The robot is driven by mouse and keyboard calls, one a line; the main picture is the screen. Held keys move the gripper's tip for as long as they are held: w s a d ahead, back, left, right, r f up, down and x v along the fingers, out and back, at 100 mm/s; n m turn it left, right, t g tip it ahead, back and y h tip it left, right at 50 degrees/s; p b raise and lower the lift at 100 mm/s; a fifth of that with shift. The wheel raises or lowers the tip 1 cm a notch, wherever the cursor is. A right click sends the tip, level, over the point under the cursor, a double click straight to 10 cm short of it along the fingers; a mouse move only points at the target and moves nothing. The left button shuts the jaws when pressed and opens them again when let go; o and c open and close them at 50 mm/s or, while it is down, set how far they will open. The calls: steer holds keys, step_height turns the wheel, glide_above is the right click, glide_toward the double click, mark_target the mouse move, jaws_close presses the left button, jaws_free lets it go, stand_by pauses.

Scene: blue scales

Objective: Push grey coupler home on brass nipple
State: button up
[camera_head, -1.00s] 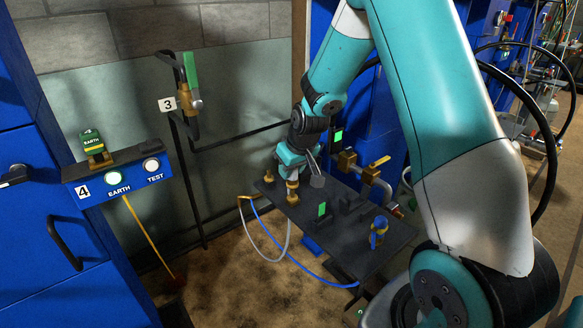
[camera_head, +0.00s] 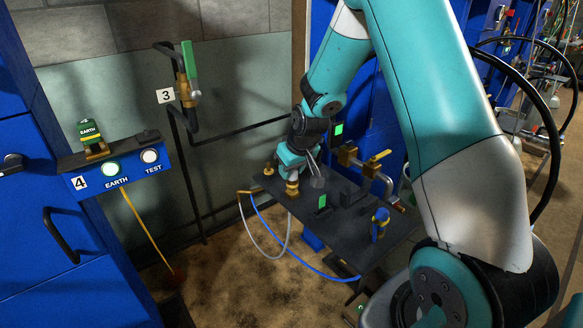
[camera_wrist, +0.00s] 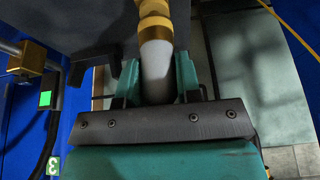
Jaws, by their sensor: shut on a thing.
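In the wrist view the grey coupler (camera_wrist: 157,68) lies between the two teal fingers of my gripper (camera_wrist: 158,82), which is shut on it. Ribbed brass (camera_wrist: 154,26), which I take for the brass nipple, is in line with its far end and appears to meet it. I cannot tell whether any gap is left. In the head view my gripper (camera_head: 298,168) is low over the back left of the dark shelf, with a brass piece (camera_head: 292,188) just under it. The coupler is mostly hidden there by the gripper.
The dark shelf (camera_head: 338,238) also bears another brass fitting (camera_head: 269,168), a green-marked block (camera_head: 322,201) and a blue-and-brass fitting (camera_head: 380,222). A brass valve (camera_head: 375,160) stands behind. Grey and blue hoses (camera_head: 290,258) hang at the front left.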

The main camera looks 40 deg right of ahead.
steer(key=shift+f+b, duration=0.3)
steer(key=shift+f, duration=0.2)
steer(key=o, duration=1)
steer(key=p+v, duration=0.2)
steer(key=v, duration=1.5)
steer(key=shift+r, duration=0.3)
steer(key=s+a+r+n+g+y+p, duration=0.1)
steer(key=s+a+r+n+y+p, duration=0.15)
steer(key=s+a+r, duration=0.45)
steer(key=s+a+r+n+g+y+p, duration=0.1)
steer(key=s+a+r+p, duration=0.2)
steer(key=a, duration=0.7)
steer(key=s+a+r+n+g+p, duration=0.1)
steer(key=s+a+p, duration=0.1)
steer(key=s, duration=0.4)
steer(key=s+a+r+n+g+p, duration=0.1)
steer(key=s+a+r+n+p, duration=0.1)
steer(key=s+a, duration=0.3)
steer(key=shift+s+r+g+y+p, duration=0.25)
steer(key=shift+s+g+y+p, duration=0.1)
steer(key=shift+s, duration=0.25)
